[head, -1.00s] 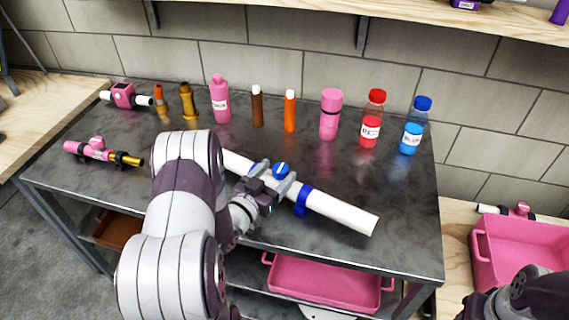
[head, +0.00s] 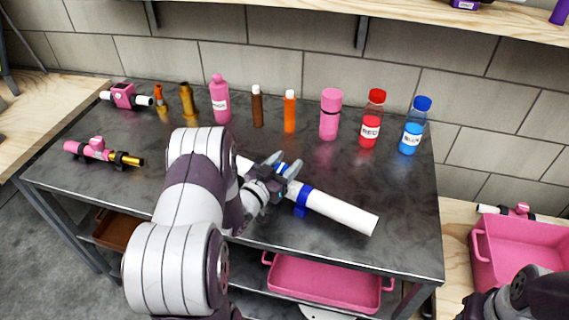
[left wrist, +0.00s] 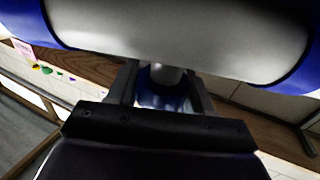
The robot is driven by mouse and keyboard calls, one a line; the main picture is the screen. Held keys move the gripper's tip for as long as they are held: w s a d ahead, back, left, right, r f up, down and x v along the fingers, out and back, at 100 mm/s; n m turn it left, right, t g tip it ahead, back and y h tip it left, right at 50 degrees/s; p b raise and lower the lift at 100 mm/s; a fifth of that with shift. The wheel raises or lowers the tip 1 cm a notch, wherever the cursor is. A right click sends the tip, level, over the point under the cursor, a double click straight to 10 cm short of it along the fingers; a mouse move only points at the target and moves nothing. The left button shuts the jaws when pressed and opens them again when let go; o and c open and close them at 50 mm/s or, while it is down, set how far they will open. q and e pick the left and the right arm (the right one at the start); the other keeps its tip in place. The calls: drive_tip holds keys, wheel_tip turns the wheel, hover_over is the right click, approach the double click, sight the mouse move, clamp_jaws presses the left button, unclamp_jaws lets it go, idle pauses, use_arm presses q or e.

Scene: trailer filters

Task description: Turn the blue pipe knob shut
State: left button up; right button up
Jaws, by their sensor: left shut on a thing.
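The white pipe (head: 342,212) with blue bands lies slantwise on the dark metal table. My left gripper (head: 283,165) is at the pipe's middle, shut on the blue knob, which is mostly hidden by the fingers in the head view. In the left wrist view the blue knob (left wrist: 163,97) sits between the two dark fingers, with its pale stem joining the white pipe (left wrist: 185,40) at the top. How far the knob is turned cannot be told. Only part of my right arm shows at the bottom right; its gripper is not visible.
Behind the pipe stand several bottles, among them a red bottle (head: 371,118) and a blue bottle (head: 413,126). Pink pipe pieces (head: 98,150) lie at the left. A pink tray (head: 325,288) is below, and a pink bin (head: 510,252) at the right.

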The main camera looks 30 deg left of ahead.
use_arm(q)
drive_tip(key=shift+d+m+h, duration=0.1)
drive_tip(key=shift+m+h, duration=0.7)
drive_tip(key=shift+h, duration=0.4)
drive_tip(key=o, duration=1)
drive_tip(key=shift+c, duration=0.2)
drive_tip(key=v, duration=1.2)
drive_tip(key=shift+s+r+b, duration=0.15)
drive_tip(key=shift+s+b, duration=0.2)
